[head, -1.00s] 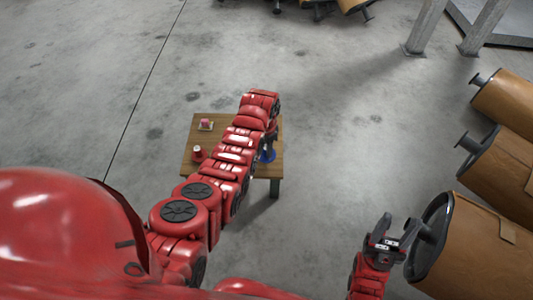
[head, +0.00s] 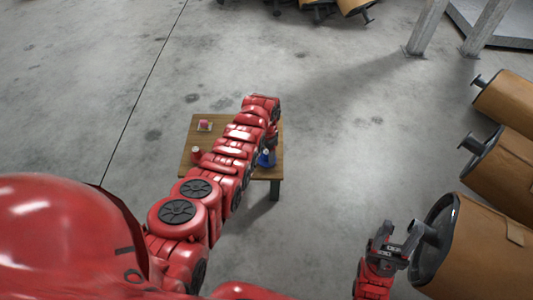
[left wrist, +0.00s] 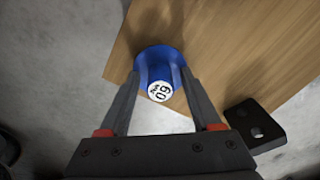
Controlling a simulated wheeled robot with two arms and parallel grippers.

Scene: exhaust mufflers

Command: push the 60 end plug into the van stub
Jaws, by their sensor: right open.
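The 60 end plug (left wrist: 153,65) is blue with a white "60" label, and in the head view it is a small blue shape (head: 266,158) at the right side of a small wooden table. My left gripper (left wrist: 161,74) reaches down over it with one finger on each side; whether the fingers press on it is unclear. My left gripper is largely hidden by its arm in the head view. My right gripper (head: 388,238) is open beside the dark stub (head: 426,233) of the nearest brown muffler (head: 478,255). I cannot tell which muffler is the van's.
The wooden table (head: 190,140) also holds a red piece (head: 196,154) and a pinkish piece on a pale base (head: 205,125). Two more brown mufflers (head: 510,165) (head: 508,100) lie at the right edge. Open concrete floor surrounds the table.

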